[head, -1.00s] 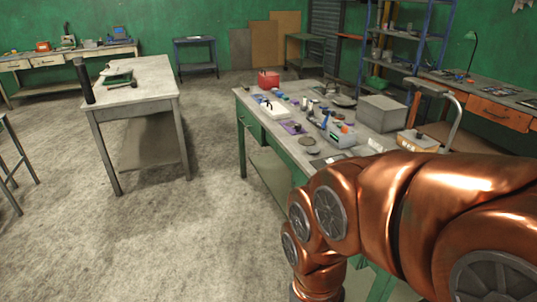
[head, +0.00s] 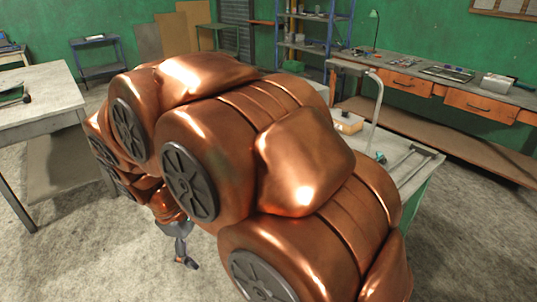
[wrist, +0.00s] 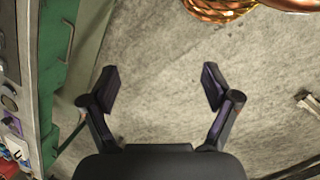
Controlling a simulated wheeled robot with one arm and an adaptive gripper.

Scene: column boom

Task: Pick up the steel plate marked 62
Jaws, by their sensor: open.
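I cannot make out a steel plate marked 62 in the head view or the wrist view. My copper arm hides most of the green workbench top in the head view. My gripper (head: 184,252) hangs below the arm, in front of that bench. In the wrist view my gripper (wrist: 160,82) is open, with nothing between its two dark fingers and bare floor beyond them. The green workbench (wrist: 60,75) runs along the left edge of the wrist view, with part of its top and a few small items showing.
A grey table (head: 45,95) stands at the left. The workbench's right end (head: 412,185) shows past my arm, with a cardboard box (head: 348,122) on it. A blue shelf rack (head: 315,35) and a drawer bench (head: 440,92) stand behind. Concrete floor is open at the front left.

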